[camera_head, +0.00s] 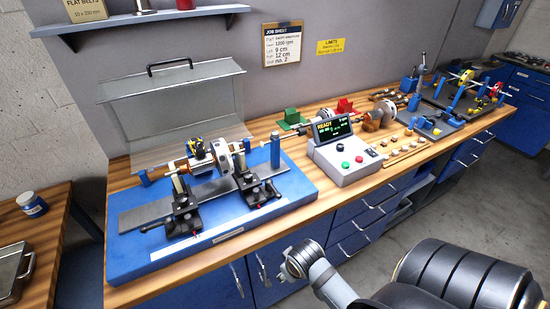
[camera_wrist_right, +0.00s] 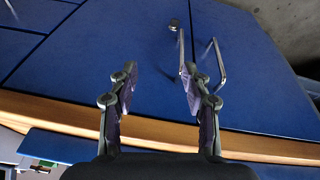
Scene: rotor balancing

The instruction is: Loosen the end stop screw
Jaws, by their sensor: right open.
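The balancing machine (camera_head: 245,225) stands on the bench with a blue base and a grey rail. A rotor (camera_head: 225,154) with a belt around it rests on two black supports (camera_head: 186,215) (camera_head: 250,188) on the rail. A blue post (camera_head: 275,150) stands at the right end and another blue post (camera_head: 143,177) at the left. Which small part is the end stop screw, I cannot tell. My right gripper (camera_wrist_right: 159,70) is open and empty in the wrist view, in front of the blue cabinet fronts and the bench edge. My left gripper is not in view.
A clear hinged cover (camera_head: 175,95) stands raised behind the rotor. A control box (camera_head: 342,152) reading READY stands right of the machine. A wooden block with small weights (camera_head: 400,147) and several tools lie farther right. Cabinet handles (camera_wrist_right: 218,62) show below the bench edge (camera_wrist_right: 150,130).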

